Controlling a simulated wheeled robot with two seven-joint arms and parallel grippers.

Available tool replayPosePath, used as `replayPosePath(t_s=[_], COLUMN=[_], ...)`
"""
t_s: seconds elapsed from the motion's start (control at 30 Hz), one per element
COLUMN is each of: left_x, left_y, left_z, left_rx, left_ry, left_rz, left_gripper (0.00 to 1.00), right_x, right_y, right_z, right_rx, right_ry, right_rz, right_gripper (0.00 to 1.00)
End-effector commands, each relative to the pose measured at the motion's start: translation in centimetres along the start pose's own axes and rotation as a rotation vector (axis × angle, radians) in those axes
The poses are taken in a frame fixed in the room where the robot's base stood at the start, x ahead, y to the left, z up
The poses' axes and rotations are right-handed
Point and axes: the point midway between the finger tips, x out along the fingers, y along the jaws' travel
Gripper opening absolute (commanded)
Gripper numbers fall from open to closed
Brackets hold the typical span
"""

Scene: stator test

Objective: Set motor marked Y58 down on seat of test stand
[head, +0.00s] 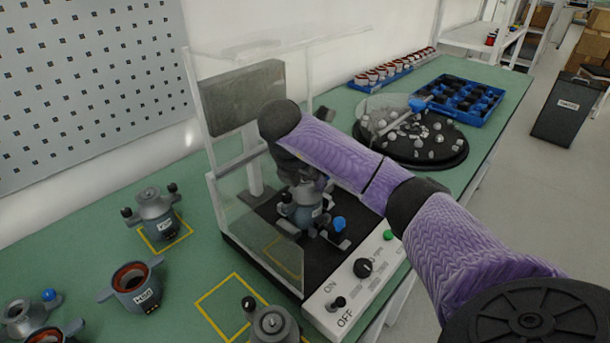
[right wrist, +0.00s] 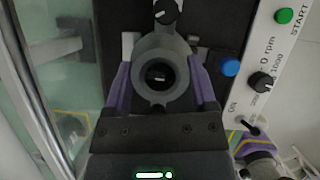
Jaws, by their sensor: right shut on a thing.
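The test stand has a dark base (head: 262,222), a clear guard and a white control panel (head: 345,290). A grey motor (head: 303,212) is inside the stand, above the base; its label is too small to read as Y58. My right gripper (head: 302,182) reaches down over it, partly hidden by my arm. In the right wrist view, the purple fingers of my right gripper (right wrist: 163,95) are shut on both sides of the motor's round body (right wrist: 163,42). The seat is hidden under the motor, and I cannot tell if they touch.
Other motors stand at the left: one (head: 155,214) in a yellow square, an open one (head: 134,285), and one at the front (head: 270,325). A yellow outline (head: 222,288) is mostly bare. A round black tray (head: 440,158) and blue crate (head: 487,118) are behind right.

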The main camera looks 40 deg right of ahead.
Motion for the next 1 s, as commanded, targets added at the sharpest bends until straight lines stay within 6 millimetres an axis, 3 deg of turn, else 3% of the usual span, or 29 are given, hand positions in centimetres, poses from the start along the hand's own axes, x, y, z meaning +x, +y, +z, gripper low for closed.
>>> replayPosePath(t_s=[0.17,0.2,0.3,0.63,0.87,1.0], left_x=[0.1,0.1,0.1,-0.4,-2.9,-5.4], left_y=[-0.1,-0.1,-0.1,-0.1,0.4,1.4], left_z=[-0.4,-0.5,-0.8,-0.9,-1.2,-2.3], left_rx=[0.000,-0.001,-0.001,-0.001,-0.001,-0.006], left_ry=[0.007,0.009,0.013,0.016,0.031,0.062], left_rz=[-0.001,-0.002,-0.002,-0.001,0.008,0.025], left_gripper=[0.49,0.49,0.49,0.49,0.49,0.49], right_x=[0.2,0.3,0.3,-0.7,-6.7,-8.4], right_y=[0.0,0.0,0.0,0.0,0.1,0.1], right_z=[-0.1,-0.1,-0.1,0.3,0.8,-2.9], right_rx=[0.002,0.000,0.000,0.001,0.001,-0.006], right_ry=[-0.001,0.000,0.000,-0.001,-0.002,-0.001], right_rz=[0.001,-0.001,0.000,0.002,0.006,0.004], right_gripper=[0.00,0.77,0.99,1.00,1.00,1.00])
